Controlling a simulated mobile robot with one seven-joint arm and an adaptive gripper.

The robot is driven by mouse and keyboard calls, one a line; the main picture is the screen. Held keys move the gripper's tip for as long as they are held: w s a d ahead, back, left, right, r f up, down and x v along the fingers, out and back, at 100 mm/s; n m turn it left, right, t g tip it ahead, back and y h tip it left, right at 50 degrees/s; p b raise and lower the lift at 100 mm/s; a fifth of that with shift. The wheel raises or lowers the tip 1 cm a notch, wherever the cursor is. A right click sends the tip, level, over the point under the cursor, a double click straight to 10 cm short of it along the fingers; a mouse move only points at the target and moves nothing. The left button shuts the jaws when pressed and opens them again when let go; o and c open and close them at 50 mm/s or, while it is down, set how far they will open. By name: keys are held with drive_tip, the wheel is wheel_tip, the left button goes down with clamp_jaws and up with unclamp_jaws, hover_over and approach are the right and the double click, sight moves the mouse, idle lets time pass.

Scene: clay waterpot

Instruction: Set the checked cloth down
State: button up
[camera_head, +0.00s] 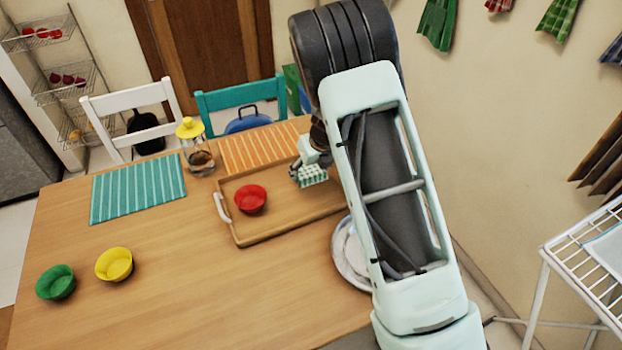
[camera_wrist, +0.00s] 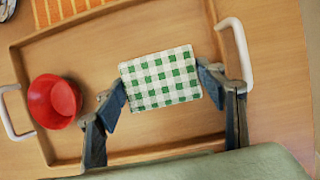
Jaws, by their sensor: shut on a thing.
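The checked cloth (camera_wrist: 160,78) is green and white and looks like a folded rectangle. My gripper (camera_wrist: 163,88) is shut on it, with one finger at each side edge. In the head view the cloth (camera_head: 313,175) and my gripper (camera_head: 310,168) are over the right part of a wooden tray (camera_head: 275,233). I cannot tell whether the cloth touches the tray floor. A red bowl (camera_head: 250,198) sits in the left part of the tray; it also shows in the wrist view (camera_wrist: 54,101).
An orange striped mat (camera_head: 258,150) lies behind the tray, and a teal striped mat (camera_head: 138,190) lies left. A glass jar with a yellow top (camera_head: 195,145) stands between them. Yellow (camera_head: 114,264) and green (camera_head: 56,282) bowls sit front left. A plate (camera_head: 350,255) is partly hidden by my arm.

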sight(311, 177)
drive_tip(key=shift+w+d+f, duration=0.15)
drive_tip(key=shift+w+f, duration=0.2)
drive_tip(key=shift+f, duration=0.05)
drive_tip(key=shift+w+f, duration=0.15)
drive_tip(key=shift+f, duration=1.5)
drive_tip(key=shift+f+b, duration=0.2)
drive_tip(key=shift+b, duration=0.1)
drive_tip(key=o, duration=1.1)
drive_tip(key=p+v, duration=0.1)
drive_tip(key=v, duration=1.1)
drive_tip(key=shift+r+p, duration=0.25)
drive_tip(key=shift+p, duration=0.15)
